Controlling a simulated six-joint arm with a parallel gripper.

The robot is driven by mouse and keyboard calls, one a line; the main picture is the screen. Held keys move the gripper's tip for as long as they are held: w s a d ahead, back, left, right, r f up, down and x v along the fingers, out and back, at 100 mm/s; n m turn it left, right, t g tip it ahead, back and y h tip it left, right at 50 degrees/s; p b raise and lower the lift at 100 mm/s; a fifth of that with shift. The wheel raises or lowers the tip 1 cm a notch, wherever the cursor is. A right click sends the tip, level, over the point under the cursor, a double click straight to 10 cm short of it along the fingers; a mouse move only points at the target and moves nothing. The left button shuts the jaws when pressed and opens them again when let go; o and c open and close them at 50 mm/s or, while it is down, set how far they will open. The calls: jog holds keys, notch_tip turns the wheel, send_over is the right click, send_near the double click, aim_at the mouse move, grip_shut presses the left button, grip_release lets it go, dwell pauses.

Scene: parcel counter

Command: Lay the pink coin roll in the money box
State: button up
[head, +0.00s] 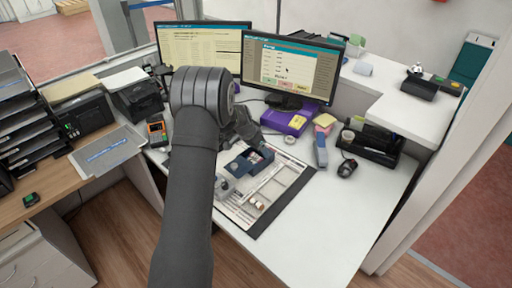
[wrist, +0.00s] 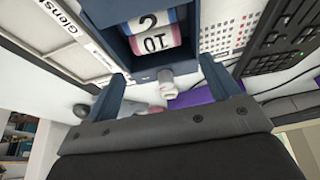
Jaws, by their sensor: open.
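The dark blue money box (head: 236,168) stands on the mat in the head view, right of my arm. In the wrist view the money box (wrist: 194,48) is at the top and holds rolls marked 2 and 10. My gripper (wrist: 160,84) is open, its two fingers apart below the box's near edge. A small pale roll-like piece (wrist: 166,80) lies between the fingers, apart from both. A pinkish piece (wrist: 152,109) shows behind it, partly hidden by the gripper body.
Two monitors (head: 290,68) stand behind. A purple box (head: 286,118), a stapler-like item (head: 320,150) and a mouse (head: 347,168) are at right. The front-right counter is clear.

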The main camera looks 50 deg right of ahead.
jog(key=v, duration=1.7)
jog(key=shift+r, duration=0.2)
jog(key=shift+s, duration=0.1)
jog(key=x, duration=1.7)
jog(key=shift+f, duration=0.2)
jog(key=shift+r, duration=0.65)
